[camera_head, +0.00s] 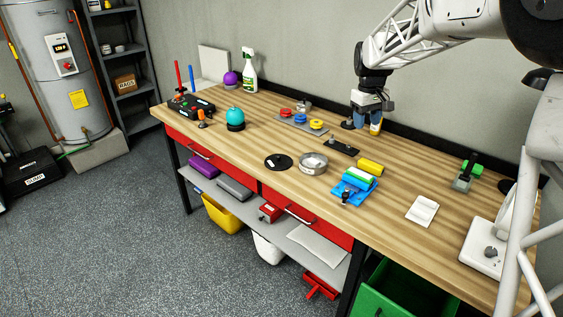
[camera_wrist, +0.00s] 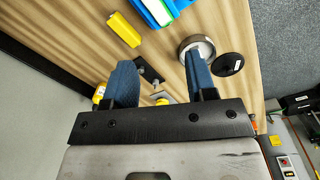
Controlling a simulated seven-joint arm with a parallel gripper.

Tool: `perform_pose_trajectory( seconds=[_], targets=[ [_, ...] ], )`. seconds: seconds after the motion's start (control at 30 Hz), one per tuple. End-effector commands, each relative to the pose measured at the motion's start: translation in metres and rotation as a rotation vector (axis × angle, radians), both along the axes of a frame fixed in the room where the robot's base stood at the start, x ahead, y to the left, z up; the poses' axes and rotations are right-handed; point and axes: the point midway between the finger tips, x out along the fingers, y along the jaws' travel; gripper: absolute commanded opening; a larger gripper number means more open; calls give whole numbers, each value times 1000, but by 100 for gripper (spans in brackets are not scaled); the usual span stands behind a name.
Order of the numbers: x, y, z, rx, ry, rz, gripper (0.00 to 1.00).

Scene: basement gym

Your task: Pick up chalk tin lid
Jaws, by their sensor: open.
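A flat black disc that looks like the chalk tin lid (camera_head: 278,161) lies on the wooden workbench, with a small light mark on it. It also shows in the wrist view (camera_wrist: 229,65), right of the fingers. The round grey metal tin (camera_head: 313,164) stands open just beside it. In the wrist view, one blue finger partly covers the tin (camera_wrist: 204,44). My gripper (camera_head: 367,119) hangs above the back of the bench, right of and behind tin and disc. Its two blue fingers (camera_wrist: 161,72) are apart with nothing held between them.
A black plate with a knob (camera_head: 341,146) lies between gripper and tin. A yellow block (camera_head: 370,166) and blue holder (camera_head: 351,191) sit right of the tin. A grey tray with colored discs (camera_head: 300,122) is behind. Bare wood (camera_head: 240,160) lies left of the disc.

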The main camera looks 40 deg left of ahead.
Motion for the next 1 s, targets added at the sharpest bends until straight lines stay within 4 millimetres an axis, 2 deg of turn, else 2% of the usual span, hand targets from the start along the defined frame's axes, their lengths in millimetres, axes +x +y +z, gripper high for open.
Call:
perform_pose_trajectory(
  seconds=[0.03, 0.47, 0.8, 1.0],
  targets=[
    [1, 18, -9, -5, 5, 23, 51],
    [-4, 149, -68, -36, 32, 206, 51],
    [-27, 251, -126, -64, 54, 348, 51],
    [-43, 296, -154, -76, 61, 414, 51]
  ],
)
